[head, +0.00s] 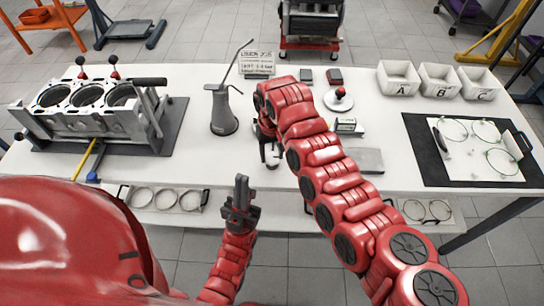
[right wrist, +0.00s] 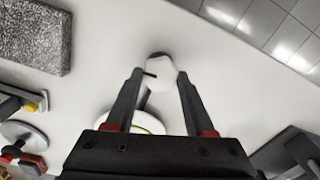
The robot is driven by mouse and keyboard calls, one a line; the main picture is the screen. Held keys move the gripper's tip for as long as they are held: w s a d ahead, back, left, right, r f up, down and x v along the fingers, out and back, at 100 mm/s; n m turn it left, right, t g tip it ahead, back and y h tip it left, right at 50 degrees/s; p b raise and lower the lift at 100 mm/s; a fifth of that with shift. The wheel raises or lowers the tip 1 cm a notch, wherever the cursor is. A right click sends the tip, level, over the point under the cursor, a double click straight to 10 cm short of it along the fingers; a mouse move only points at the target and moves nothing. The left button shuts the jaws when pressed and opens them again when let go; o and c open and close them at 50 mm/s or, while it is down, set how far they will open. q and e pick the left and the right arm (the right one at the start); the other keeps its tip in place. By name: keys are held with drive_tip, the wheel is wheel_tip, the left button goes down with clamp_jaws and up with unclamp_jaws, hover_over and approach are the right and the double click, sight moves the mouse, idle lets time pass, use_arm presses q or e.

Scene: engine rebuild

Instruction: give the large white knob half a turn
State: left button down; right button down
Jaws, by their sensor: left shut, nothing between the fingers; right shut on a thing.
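The large white knob (right wrist: 160,73) shows in the right wrist view, pale and faceted, with a dark patch on its far edge. My right gripper (right wrist: 160,76) is shut on it, one dark finger on each side. A white disc with a green rim (right wrist: 147,122) lies below the knob, mostly hidden by the gripper. In the head view my right gripper (head: 270,152) points down near the table's front edge, and its arm hides most of the knob. My left gripper (head: 240,203) is shut and empty, pointing up in front of the table edge.
An oil can (head: 224,115) stands left of my right gripper. An engine block (head: 90,108) sits at the left. A red-knobbed disc (head: 338,99), a small display device (head: 347,127) and a grey slab (head: 367,160) lie right of my right arm. White bins (head: 398,80) stand at the back right.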

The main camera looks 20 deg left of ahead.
drive_tip(key=n+b, duration=0.3)
drive_tip(key=n, duration=0.1)
drive_tip(key=shift+f+n, duration=0.15)
drive_tip(key=shift+n, duration=0.15)
drive_tip(key=n+b, duration=0.3)
drive_tip(key=n, duration=0.1)
drive_tip(key=shift+n, duration=0.3)
drive_tip(key=n+b, duration=0.2)
drive_tip(key=n, duration=0.2)
drive_tip(key=shift+b, duration=0.3)
drive_tip(key=shift+n+b, duration=0.7)
drive_tip(key=shift+n, duration=1.4)
drive_tip(key=shift+c, duration=1.3)
unclamp_jaws()
